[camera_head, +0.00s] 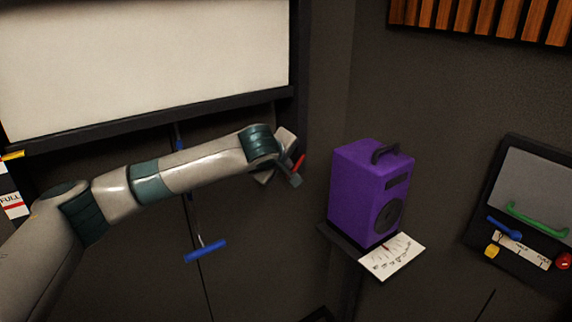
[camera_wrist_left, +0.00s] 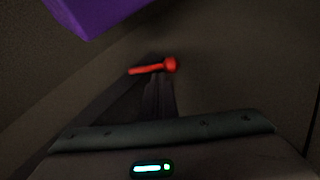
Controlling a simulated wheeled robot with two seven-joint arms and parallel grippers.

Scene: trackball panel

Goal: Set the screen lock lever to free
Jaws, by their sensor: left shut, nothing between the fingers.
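A small red lever (camera_head: 299,162) shows just beside my left gripper, by the lower right of the big pale screen (camera_head: 150,60). In the left wrist view the red lever (camera_wrist_left: 150,69) lies nearly level, with its round knob toward the right. My left gripper (camera_head: 294,181) is shut and empty. Its fingers (camera_wrist_left: 158,90) point toward the lever in the wrist view; I cannot tell whether they touch it. Part of the lever's mount is hidden behind the gripper. No lettering by the lever can be read. My right gripper is out of view.
A purple speaker box (camera_head: 368,195) stands on a small shelf right of my left gripper, with a white dial card (camera_head: 393,257) in front. A blue pull handle (camera_head: 205,251) hangs below my arm. A panel with a green handle (camera_head: 537,219) is at far right.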

